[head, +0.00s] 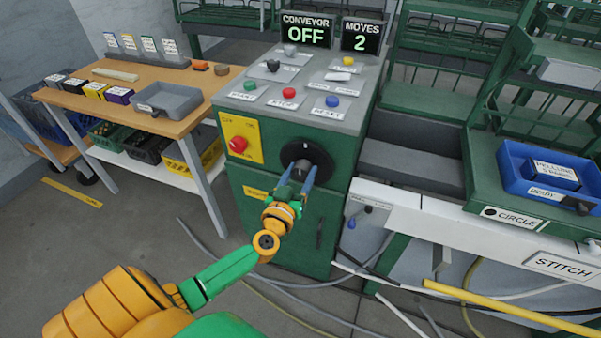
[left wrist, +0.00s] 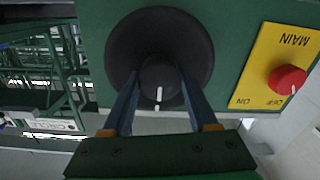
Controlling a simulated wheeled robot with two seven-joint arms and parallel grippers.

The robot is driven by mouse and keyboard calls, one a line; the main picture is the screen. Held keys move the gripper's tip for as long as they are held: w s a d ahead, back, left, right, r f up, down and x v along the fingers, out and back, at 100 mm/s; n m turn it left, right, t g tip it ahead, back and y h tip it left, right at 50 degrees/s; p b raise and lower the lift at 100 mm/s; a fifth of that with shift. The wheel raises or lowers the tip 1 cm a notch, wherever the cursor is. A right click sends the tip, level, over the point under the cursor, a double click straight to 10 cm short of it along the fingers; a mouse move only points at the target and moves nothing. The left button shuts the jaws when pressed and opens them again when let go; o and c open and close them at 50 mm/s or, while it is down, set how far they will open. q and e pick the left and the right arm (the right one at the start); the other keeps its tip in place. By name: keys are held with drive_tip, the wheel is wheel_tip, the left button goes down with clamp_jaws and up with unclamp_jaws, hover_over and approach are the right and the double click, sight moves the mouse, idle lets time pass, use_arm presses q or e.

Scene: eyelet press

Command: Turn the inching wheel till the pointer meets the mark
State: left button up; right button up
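The inching wheel (head: 307,160) is a black round disc with a raised hub on the front of the green press cabinet. It also shows in the left wrist view (left wrist: 196,45). The hub carries a short white pointer line (left wrist: 159,92). A white mark (left wrist: 157,106) sits just below it at the disc's lower edge. The two lie almost in line, with the mark very slightly left. My left gripper (head: 298,178) has its two blue fingers on either side of the hub, seemingly closed on it. My right gripper is not in view.
A red main switch on a yellow plate (head: 253,134) is left of the wheel. Buttons line the cabinet top, below screens reading CONVEYOR OFF (head: 306,31) and MOVES 2 (head: 361,37). A wooden table (head: 140,92) stands left; a white rail (head: 440,215) stands right. Cables cross the floor.

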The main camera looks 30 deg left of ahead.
use_arm(q)
clamp_jaws()
